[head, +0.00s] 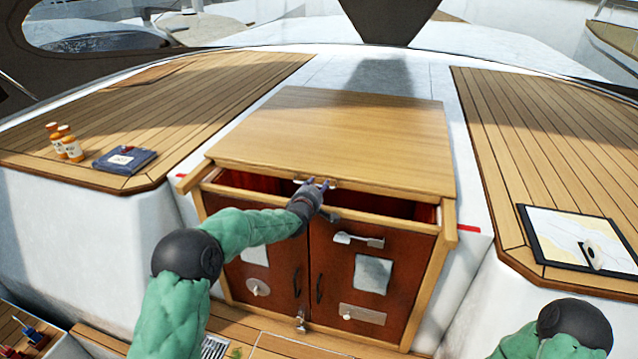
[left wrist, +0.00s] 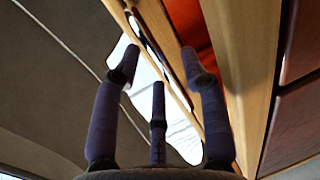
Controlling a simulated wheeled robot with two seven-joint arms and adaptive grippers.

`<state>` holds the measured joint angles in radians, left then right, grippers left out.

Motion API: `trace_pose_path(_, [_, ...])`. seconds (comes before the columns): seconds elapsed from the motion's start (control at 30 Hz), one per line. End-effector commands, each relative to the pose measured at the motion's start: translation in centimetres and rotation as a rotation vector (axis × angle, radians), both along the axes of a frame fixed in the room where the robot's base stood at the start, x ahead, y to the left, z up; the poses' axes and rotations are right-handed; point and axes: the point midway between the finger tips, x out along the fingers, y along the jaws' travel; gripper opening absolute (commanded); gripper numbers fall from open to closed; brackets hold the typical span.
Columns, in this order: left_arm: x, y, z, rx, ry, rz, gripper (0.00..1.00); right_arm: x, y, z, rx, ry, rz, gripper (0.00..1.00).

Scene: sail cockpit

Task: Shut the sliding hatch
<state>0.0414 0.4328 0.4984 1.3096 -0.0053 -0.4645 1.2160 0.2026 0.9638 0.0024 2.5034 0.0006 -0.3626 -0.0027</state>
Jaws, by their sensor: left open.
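The sliding hatch (head: 350,130) is a flat wooden panel on top of the companionway in the head view. It stands partly open: a narrow gap (head: 385,206) with a dark red inside shows between its front edge and the front wooden rail. My left gripper (head: 316,185) is at the middle of the hatch's front edge, by a small pale handle (head: 331,182) that it partly covers. In the left wrist view its three fingers (left wrist: 160,80) are spread, with the hatch edge and the red gap behind them. Contact cannot be told. My right gripper is out of view.
Two red-brown doors (head: 358,275) stand shut below the gap. A framed chart (head: 580,238) lies on the right bench. Wooden side rails (head: 449,222) flank the opening.

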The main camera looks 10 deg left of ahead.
Motion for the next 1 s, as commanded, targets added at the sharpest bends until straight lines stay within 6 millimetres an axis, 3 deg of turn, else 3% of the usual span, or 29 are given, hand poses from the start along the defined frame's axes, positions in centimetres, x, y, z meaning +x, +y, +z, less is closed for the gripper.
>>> trace_pose_path(0.2, [1.6,0.0,-0.2,0.000,-0.001,0.000,0.44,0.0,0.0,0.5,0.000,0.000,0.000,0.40])
trace_pose_path(0.6, [2.1,-0.1,-0.4,0.000,-0.001,0.000,0.44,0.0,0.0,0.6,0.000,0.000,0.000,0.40])
trace_pose_path(0.63, [2.1,-0.1,-0.4,0.000,-0.001,0.000,0.41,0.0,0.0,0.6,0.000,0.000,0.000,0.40])
trace_pose_path(0.77, [2.1,-0.1,-0.4,0.000,-0.001,0.000,0.04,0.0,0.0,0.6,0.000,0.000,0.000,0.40])
trace_pose_path(0.8, [2.1,-0.1,-0.4,0.000,-0.001,0.000,0.00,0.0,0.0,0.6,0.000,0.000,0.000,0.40])
trace_pose_path(1.0, [2.0,-0.1,-0.4,0.000,0.000,0.000,0.00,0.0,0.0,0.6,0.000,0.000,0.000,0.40])
